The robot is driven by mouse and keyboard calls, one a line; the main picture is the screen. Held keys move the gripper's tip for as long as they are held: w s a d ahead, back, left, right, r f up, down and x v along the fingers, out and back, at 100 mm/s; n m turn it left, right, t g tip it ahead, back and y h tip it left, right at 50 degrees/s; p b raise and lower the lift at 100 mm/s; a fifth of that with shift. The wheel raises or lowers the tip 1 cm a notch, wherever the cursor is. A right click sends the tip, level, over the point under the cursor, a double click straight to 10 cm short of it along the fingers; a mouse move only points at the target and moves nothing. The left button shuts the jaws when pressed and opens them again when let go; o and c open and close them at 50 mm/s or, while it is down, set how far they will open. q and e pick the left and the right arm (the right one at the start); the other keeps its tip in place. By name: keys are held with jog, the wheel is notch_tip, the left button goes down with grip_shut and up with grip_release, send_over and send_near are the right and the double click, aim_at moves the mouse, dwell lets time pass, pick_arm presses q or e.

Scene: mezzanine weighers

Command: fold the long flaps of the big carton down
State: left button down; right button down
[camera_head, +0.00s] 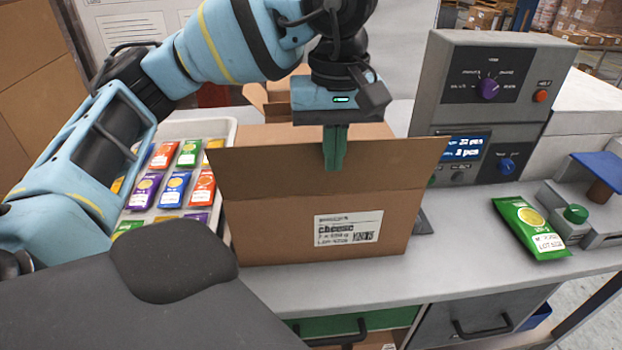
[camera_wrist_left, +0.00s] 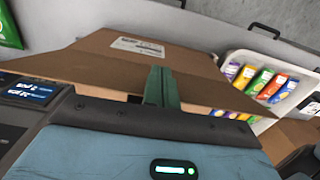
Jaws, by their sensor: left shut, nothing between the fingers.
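The big carton (camera_head: 290,225) stands on the grey counter, with a white "cheese" label on its front wall. Its near long flap (camera_head: 265,172) sticks up and leans outward toward me; it also shows in the wrist view (camera_wrist_left: 75,65). My left gripper (camera_head: 335,165) points down at the middle of this flap, shut and empty. Its green fingers overlap the flap in the head view and in the wrist view (camera_wrist_left: 160,100); I cannot tell whether they touch it. The far long flap and the carton's inside are mostly hidden behind the near flap and gripper. My right gripper is out of view.
A white tray (camera_head: 229,135) of colourful packets stands left of the carton. A grey weigher (camera_head: 455,125) with knobs and a display stands close on the right. A green packet (camera_head: 530,228) lies on the counter (camera_head: 455,265) further right. Counter in front of the carton is clear.

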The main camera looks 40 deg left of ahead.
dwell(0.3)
pick_arm(q)
jog(key=shift+w+a+r, duration=0.2)
jog(key=shift+w+a, duration=0.7)
jog(key=shift+a, duration=0.15)
jog(key=shift+w+a+r, duration=0.2)
jog(key=shift+w+a, duration=0.7)
jog(key=shift+a, duration=0.15)
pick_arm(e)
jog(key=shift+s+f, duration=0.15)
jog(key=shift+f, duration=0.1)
pick_arm(q)
jog(key=shift+w+a+f+b, duration=0.25)
jog(key=shift+w+a+f, duration=0.15)
jog(key=shift+w+a, duration=0.4)
jog(key=shift+w+a+f+b, duration=0.2)
jog(key=shift+w+a+f, duration=0.2)
jog(key=shift+w+a, duration=0.35)
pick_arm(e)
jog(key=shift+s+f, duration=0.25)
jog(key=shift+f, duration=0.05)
pick_arm(q)
jog(key=shift+s+a, duration=0.1)
jog(key=shift+s, duration=0.05)
